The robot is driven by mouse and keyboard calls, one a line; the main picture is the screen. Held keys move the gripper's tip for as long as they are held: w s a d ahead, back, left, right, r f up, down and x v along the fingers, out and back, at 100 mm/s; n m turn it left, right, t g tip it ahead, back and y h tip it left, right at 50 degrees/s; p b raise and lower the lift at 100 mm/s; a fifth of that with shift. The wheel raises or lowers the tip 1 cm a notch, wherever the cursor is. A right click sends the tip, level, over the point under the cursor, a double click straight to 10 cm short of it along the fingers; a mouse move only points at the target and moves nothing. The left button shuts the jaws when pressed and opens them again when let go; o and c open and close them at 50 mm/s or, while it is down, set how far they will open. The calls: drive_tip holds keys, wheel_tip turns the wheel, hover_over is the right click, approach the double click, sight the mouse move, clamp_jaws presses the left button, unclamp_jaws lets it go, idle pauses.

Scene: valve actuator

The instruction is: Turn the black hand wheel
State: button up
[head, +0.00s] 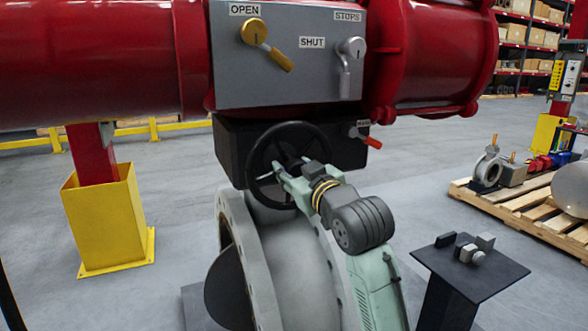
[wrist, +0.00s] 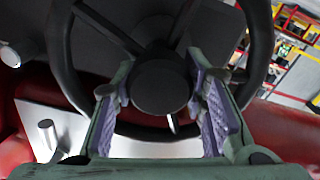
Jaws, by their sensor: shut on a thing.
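The black hand wheel (head: 255,158) is mounted on the front of a black box (head: 230,150) under a grey panel. In the wrist view its round rim (wrist: 60,62) and spokes surround a dark round hub (wrist: 160,86). My gripper (head: 288,172) reaches the wheel from the lower right in the head view. In the wrist view the gripper (wrist: 161,98) has its purple-padded fingers on either side of the hub, inside the rim, and is shut on it. Part of the wheel's lower right is hidden behind the gripper in the head view.
The grey panel (head: 300,85) above carries a yellow lever (head: 265,45) and a grey lever (head: 347,65). A red-tipped handle (head: 368,139) sticks out just right of the wheel. A large grey flanged pipe (head: 285,250) lies below. A black stand (head: 470,275) is at the right.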

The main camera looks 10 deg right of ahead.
clamp_jaws()
drive_tip(key=shift+r+m+p, duration=0.15)
drive_tip(key=shift+m+p, duration=0.45)
drive_tip(key=shift+m, duration=0.6)
drive_tip(key=o, duration=1.4)
unclamp_jaws()
